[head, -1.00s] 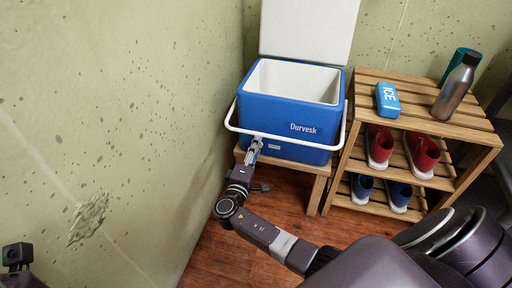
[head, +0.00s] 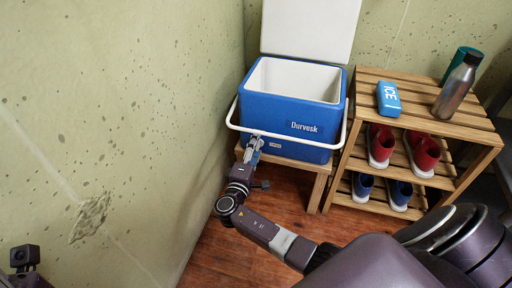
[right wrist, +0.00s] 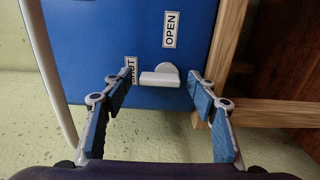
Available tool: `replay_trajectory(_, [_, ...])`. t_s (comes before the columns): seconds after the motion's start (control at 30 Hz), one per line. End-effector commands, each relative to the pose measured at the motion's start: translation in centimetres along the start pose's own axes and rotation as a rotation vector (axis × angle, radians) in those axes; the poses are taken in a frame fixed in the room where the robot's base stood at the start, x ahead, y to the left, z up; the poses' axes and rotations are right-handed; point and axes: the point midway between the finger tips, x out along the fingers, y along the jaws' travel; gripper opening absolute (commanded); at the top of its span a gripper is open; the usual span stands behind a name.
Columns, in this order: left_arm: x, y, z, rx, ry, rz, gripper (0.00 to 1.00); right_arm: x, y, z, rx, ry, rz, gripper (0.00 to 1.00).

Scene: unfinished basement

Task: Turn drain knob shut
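The blue cooler (head: 285,115) stands with its white lid (head: 310,28) raised. In the right wrist view, a pale drain knob (right wrist: 160,78) sits on the cooler's blue side. An "OPEN" label (right wrist: 171,29) is above it in the picture; a "SHUT" label (right wrist: 131,68) is to its left, partly hidden by a finger. My right gripper (right wrist: 158,88) is open, its blue-padded fingers on either side of the knob with gaps visible. In the head view, my right gripper (head: 254,146) is at the cooler's near side, and the knob is hidden. My left gripper's fingers are out of view.
The cooler rests on a low wooden stand (head: 314,184), its white bail handle (head: 232,116) hanging around the near side. A slatted rack (head: 420,122) on the right holds a blue ice pack (head: 388,98), a metal bottle (head: 457,88) and shoes. A plaster wall (head: 120,120) is close on the left.

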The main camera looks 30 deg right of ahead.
Motion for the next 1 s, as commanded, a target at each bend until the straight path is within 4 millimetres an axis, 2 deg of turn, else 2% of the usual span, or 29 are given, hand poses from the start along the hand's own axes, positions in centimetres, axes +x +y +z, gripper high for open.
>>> replay_trajectory(0.23, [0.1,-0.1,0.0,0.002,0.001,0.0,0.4,-0.1,0.0,0.0,0.001,-0.001,0.0,0.54])
replay_trajectory(0.33, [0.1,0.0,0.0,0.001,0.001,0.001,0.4,-1.0,-0.1,0.0,0.002,0.0,-0.002,0.54])
replay_trajectory(0.8, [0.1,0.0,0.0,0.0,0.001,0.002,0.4,-10.0,-0.1,0.0,0.001,0.0,-0.002,0.54])
replay_trajectory(1.0, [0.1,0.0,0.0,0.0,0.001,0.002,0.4,-11.8,0.0,0.0,0.0,-0.001,-0.001,0.54])
